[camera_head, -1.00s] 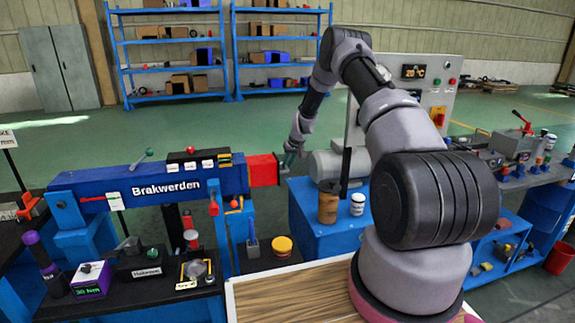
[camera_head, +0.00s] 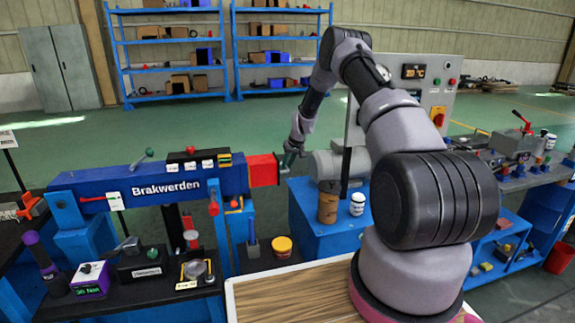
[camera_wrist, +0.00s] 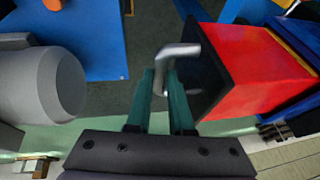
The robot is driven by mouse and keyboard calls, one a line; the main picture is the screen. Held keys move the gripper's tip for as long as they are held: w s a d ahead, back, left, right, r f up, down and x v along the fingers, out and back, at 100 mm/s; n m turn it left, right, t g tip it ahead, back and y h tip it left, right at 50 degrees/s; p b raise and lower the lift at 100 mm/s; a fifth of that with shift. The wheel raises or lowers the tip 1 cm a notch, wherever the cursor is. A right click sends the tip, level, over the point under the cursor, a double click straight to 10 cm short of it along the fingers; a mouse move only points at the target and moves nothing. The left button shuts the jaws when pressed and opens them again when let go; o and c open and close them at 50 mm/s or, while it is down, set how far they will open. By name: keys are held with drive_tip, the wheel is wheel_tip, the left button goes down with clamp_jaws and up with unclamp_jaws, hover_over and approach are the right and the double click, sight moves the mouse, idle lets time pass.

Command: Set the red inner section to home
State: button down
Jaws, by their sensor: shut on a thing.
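The red inner section (camera_head: 262,169) sticks a short way out of the right end of the blue boom marked Brakwerden (camera_head: 150,190). In the wrist view the red section (camera_wrist: 262,68) is at the right, with a dark end plate (camera_wrist: 208,75). A bent metal handle (camera_wrist: 178,50) stands at this plate. My gripper (camera_wrist: 162,88) has its green fingers shut on the handle, just left of the plate. In the head view my gripper (camera_head: 289,159) is small, at the end of the red section. The handle is hard to make out there.
A grey cylinder (camera_head: 325,164) lies on the blue cabinet (camera_head: 300,205) right of my gripper, and shows left in the wrist view (camera_wrist: 40,85). A brown canister (camera_head: 327,208) and a white jar (camera_head: 357,205) stand in front. A control panel (camera_head: 430,85) stands behind.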

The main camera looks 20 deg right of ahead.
sight(265, 161)
drive_tip(key=a, duration=1.1)
drive_tip(key=c, duration=0.8)
unclamp_jaws()
drive_tip(key=shift+a, duration=0.15)
drive_tip(key=shift+d, duration=0.3)
drive_tip(key=shift+s+d+r, duration=0.15)
drive_tip(key=shift+r, duration=0.2)
drive_tip(key=v, duration=1)
